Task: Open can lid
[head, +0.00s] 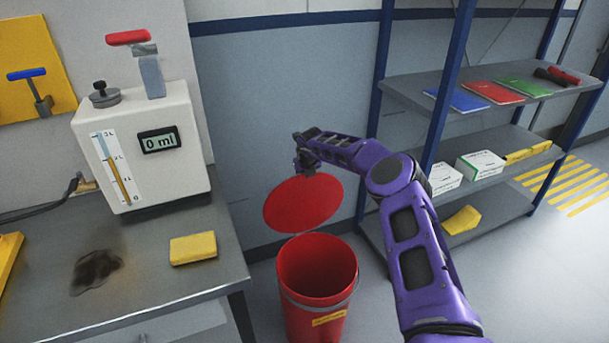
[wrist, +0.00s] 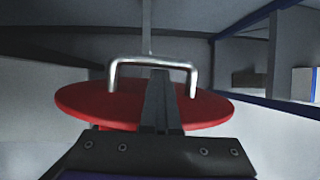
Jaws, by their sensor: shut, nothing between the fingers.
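The red can (head: 317,303) stands on the floor beside the bench, and its open top and inside show. Its round red lid (head: 303,204) is tilted up above and behind the can's mouth. I cannot tell whether the lid touches the rim. My gripper (head: 306,168) is at the lid's upper edge in the head view. In the wrist view, the lid (wrist: 85,103) has a metal handle (wrist: 120,65). My gripper's fingers (wrist: 160,80) are together, and the handle's bar crosses them near the tips. The fingers hold nothing between them.
A grey bench (head: 206,270) on the left bears a white dispenser (head: 150,185), a yellow sponge (head: 193,248) and a dark stain (head: 95,270). Shelves (head: 465,108) with books and boxes stand on the right. Floor at the far right is open.

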